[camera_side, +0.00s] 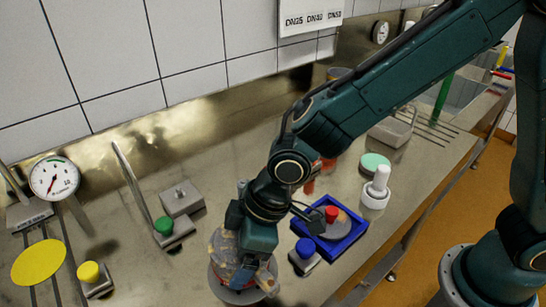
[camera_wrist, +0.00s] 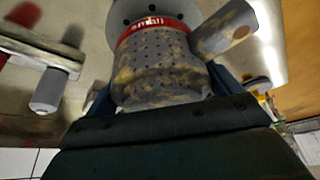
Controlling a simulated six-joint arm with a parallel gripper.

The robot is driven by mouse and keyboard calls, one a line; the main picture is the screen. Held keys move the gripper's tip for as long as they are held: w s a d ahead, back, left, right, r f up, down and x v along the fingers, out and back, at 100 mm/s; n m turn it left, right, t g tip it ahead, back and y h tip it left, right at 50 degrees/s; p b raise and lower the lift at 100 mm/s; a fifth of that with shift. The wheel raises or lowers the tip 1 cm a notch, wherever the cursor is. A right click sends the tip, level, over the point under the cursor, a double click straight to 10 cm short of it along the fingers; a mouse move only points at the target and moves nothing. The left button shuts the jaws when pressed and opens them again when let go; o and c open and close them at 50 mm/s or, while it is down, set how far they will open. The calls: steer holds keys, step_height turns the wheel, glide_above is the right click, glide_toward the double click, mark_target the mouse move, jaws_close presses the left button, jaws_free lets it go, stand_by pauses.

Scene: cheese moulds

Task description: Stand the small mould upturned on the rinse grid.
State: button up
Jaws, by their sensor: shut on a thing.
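The small mould is a grey, brown-stained perforated cup with a red band marked "small" (camera_wrist: 160,70). It fills the upper middle of the wrist view, with a stubby side piece sticking out to the right. My gripper (camera_wrist: 165,98) is shut on it, with a dark blue finger on each side. In the side view, my gripper (camera_side: 246,268) points down at the lower middle, and the stained mould (camera_side: 223,246) shows partly behind it. A grey round surface lies just below; I cannot tell whether they touch. Slotted dark lines (camera_side: 432,122) at the back right may be the rinse grid.
A blue tray (camera_side: 352,240) holding a red-knobbed piece stands right of my gripper. Blue-, green- and yellow-knobbed blocks, a yellow disc (camera_side: 39,262) and a dial gauge (camera_side: 52,178) stand around. A white pestle-like piece (camera_side: 376,190) stands behind the tray.

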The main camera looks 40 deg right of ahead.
steer(key=shift+f, duration=0.95)
steer(key=shift+f, duration=0.1)
steer(key=o, duration=0.8)
steer(key=shift+c, duration=0.2)
steer(key=shift+v, duration=6.15)
steer(key=shift+w+a, duration=0.1)
steer(key=shift+a, duration=0.05)
